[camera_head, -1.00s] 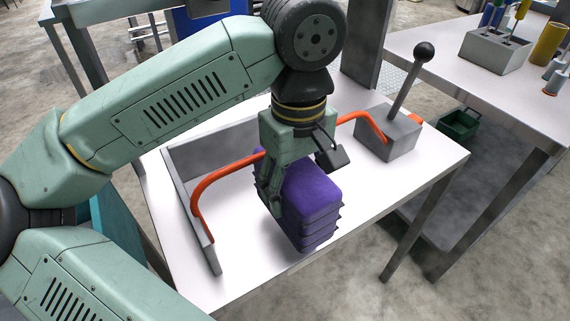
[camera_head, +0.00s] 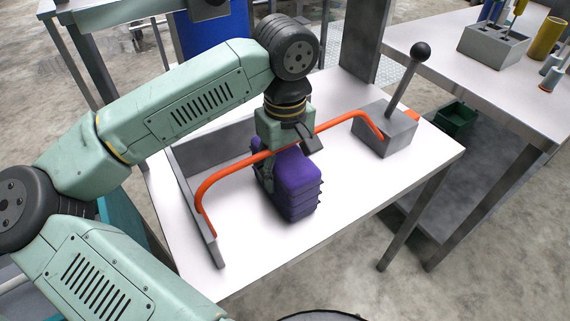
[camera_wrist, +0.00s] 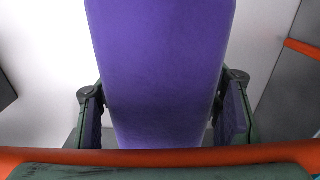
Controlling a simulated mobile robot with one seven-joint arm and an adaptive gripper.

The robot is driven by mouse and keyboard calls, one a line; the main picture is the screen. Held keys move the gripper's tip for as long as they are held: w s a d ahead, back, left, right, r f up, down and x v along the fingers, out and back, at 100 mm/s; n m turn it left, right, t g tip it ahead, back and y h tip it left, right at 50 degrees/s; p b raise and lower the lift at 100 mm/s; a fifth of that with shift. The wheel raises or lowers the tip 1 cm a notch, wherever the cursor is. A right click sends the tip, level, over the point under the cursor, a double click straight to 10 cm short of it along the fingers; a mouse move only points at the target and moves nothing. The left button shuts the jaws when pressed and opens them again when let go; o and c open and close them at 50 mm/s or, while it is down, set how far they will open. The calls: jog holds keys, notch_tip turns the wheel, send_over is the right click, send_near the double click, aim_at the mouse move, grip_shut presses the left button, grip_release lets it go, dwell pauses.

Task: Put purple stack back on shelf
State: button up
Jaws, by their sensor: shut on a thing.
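The purple stack (camera_head: 298,180) is a block of several layers, upright low over the white table; I cannot tell whether it touches the top. My gripper (camera_head: 279,176) points down with its fingers on either side of the stack and is shut on it. In the wrist view the purple stack (camera_wrist: 160,60) fills the middle between both fingers. The far finger is hidden in the head view.
The white table (camera_head: 345,190) has a low grey wall (camera_head: 192,205) at its left and a grey lever box (camera_head: 385,130) at its right. A second table (camera_head: 435,45) holds a tool block (camera_head: 492,45). Below it is a grey lower shelf (camera_head: 450,205) with a green bin (camera_head: 456,120).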

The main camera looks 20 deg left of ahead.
jog(key=shift+f+b, duration=0.2)
jog(key=shift+b, duration=0.1)
jog(key=o, duration=1.4)
jog(key=shift+r, duration=0.15)
